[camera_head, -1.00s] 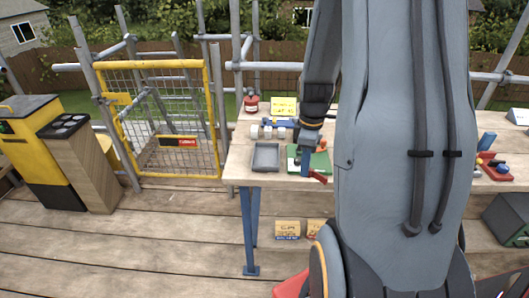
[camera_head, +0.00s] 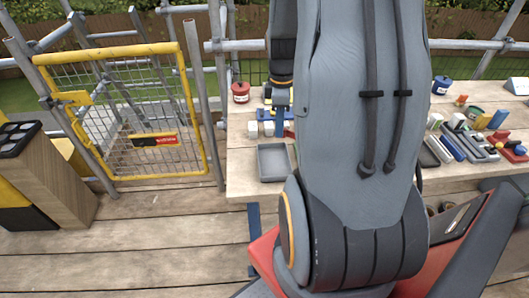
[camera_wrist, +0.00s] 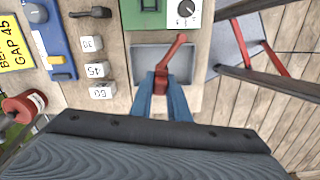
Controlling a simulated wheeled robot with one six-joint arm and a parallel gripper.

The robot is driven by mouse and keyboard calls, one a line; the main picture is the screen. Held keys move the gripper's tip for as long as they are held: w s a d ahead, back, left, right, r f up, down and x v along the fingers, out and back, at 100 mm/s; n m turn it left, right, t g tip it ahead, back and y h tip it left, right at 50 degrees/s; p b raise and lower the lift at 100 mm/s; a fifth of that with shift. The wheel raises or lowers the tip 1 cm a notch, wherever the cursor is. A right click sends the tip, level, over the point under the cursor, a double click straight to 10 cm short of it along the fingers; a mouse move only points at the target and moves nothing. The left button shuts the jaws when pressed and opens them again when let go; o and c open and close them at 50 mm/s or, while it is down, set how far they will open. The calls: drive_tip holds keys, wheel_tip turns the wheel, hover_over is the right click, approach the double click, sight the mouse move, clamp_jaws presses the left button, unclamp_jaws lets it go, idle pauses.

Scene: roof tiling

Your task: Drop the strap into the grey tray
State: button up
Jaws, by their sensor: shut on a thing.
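My gripper (camera_wrist: 166,88) is shut on a red, bent strap (camera_wrist: 170,60) in the wrist view. The strap stands out beyond the blue fingertips. The grey tray (camera_wrist: 146,56) lies behind the strap and fingers in that view, and the strap looks to be above it, not resting in it. In the head view the grey tray (camera_head: 273,162) sits empty at the table's left front, and my gripper (camera_head: 282,112) shows above and behind it in the picture. A bit of red shows by the fingers there. The tray's near part is hidden by the fingers in the wrist view.
White numbered blocks (camera_wrist: 98,70) and a green box with a dial (camera_wrist: 165,14) lie beside the tray. A red canister (camera_head: 240,92) stands at the back left. A yellow gate (camera_head: 122,112) is left of the table. Several tools and blocks crowd the table's right.

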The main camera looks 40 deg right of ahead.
drive_tip(key=shift+w+f, duration=0.1)
wheel_tip(320, 180, down, 6)
drive_tip(key=b, duration=0.6)
drive_tip(key=o, duration=0.9)
drive_tip(key=shift+r+b, duration=0.55)
drive_tip(key=shift+r, duration=3.5)
drive_tip(key=shift+a, duration=0.1)
